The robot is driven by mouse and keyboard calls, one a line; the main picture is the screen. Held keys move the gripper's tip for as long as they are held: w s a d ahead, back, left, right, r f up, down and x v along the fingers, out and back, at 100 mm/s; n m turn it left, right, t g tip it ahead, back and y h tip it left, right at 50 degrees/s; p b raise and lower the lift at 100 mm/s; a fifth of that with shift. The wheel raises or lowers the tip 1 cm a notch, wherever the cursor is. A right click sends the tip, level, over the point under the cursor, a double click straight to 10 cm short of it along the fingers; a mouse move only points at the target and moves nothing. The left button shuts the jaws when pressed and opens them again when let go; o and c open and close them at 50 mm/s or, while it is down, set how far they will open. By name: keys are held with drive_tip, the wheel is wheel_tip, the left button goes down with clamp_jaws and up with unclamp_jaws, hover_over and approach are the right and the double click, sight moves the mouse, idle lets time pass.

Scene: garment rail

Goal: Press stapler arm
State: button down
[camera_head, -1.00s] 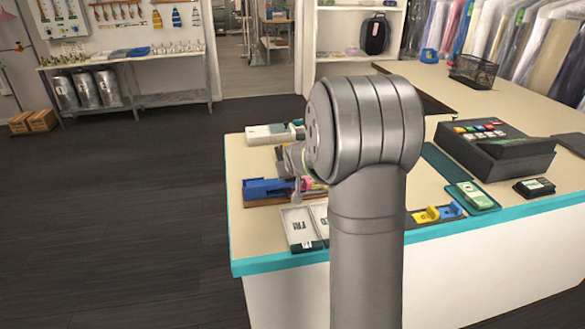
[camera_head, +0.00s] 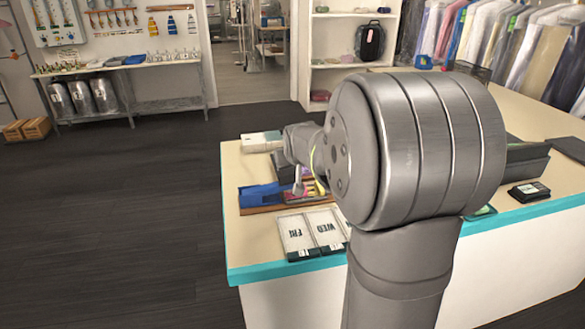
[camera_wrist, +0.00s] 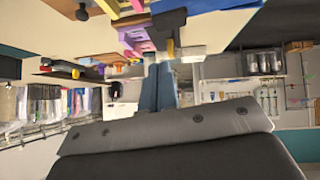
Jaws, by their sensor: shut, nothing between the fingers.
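No thing shows clearly enough as a stapler to be named with certainty. A dark block (camera_wrist: 168,20) with yellow and white parts below it lies just beyond my fingertips in the wrist view and may be it. My gripper (camera_wrist: 161,62) shows there as two blue-grey fingers, shut together with nothing held. Whether the tips touch anything I cannot tell. In the head view the fingers are mostly hidden behind my arm, over the counter's left part. A blue item (camera_head: 262,196) on a brown base lies near them.
On the counter (camera_head: 250,255), a white box (camera_head: 262,141) lies behind. White trays marked FRI and WED (camera_head: 312,232) lie in front, near the teal edge. A black device (camera_head: 528,192) is at right. My arm hides the counter's middle. Open floor (camera_head: 110,220) lies left.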

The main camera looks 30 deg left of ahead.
drive_tip(key=shift+v, duration=1.5)
drive_tip(key=shift+w, duration=0.15)
hover_over(288, 176)
drive_tip(key=s+d, duration=0.2)
wheel_tip(288, 176, down, 7)
drive_tip(key=shift+d+r, duration=0.1)
drive_tip(key=shift+d, duration=0.05)
wheel_tip(288, 176, down, 2)
drive_tip(key=shift+w+f, duration=0.1)
drive_tip(key=shift+w, duration=0.05)
drive_tip(key=shift+a+f, duration=0.2)
drive_tip(key=shift+s+a+r, duration=0.15)
drive_tip(key=shift+s+a, duration=0.1)
drive_tip(key=shift+s, duration=0.1)
drive_tip(key=shift+d, duration=0.1)
